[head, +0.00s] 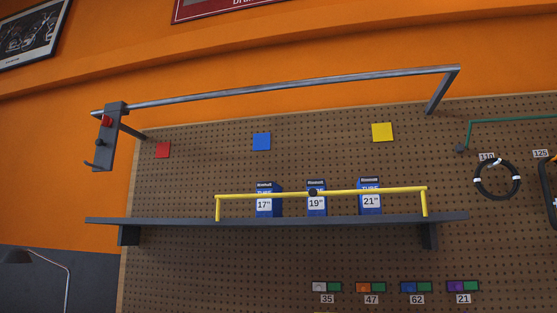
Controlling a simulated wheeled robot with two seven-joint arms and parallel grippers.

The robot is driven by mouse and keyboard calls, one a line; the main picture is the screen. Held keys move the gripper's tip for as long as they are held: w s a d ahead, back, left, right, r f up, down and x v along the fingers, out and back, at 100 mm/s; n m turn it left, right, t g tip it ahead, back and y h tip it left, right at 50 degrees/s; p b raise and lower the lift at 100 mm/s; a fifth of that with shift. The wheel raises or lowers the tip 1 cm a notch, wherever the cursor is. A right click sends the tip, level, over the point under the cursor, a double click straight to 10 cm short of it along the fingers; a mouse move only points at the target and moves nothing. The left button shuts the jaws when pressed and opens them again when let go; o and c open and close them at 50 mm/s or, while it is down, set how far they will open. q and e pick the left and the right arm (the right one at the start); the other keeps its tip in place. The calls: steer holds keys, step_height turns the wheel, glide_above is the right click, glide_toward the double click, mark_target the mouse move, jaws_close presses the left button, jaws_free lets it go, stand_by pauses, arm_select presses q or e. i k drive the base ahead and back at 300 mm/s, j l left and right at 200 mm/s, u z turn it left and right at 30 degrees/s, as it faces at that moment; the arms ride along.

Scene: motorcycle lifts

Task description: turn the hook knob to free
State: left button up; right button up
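A dark grey hook block (110,150) hangs at the left end of a metal rail (280,87) in the head view. A red knob (107,121) sits near the top of its face. A small dark round knob (99,142) sits lower on its left side. A thin dark hook (91,164) sticks out to the left near the bottom, with nothing seen on it. The knobs are too small to read any setting marks. Neither of my grippers shows in this view.
A pegboard (200,180) carries red, blue and yellow squares. Below the rail, a grey shelf (180,222) holds blue boxes (316,204) behind a yellow bar (270,194) with a dark knob. A black cable loop (497,197) hangs right.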

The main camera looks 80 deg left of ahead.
mark_target(106, 122)
steer(key=u, duration=3.85)
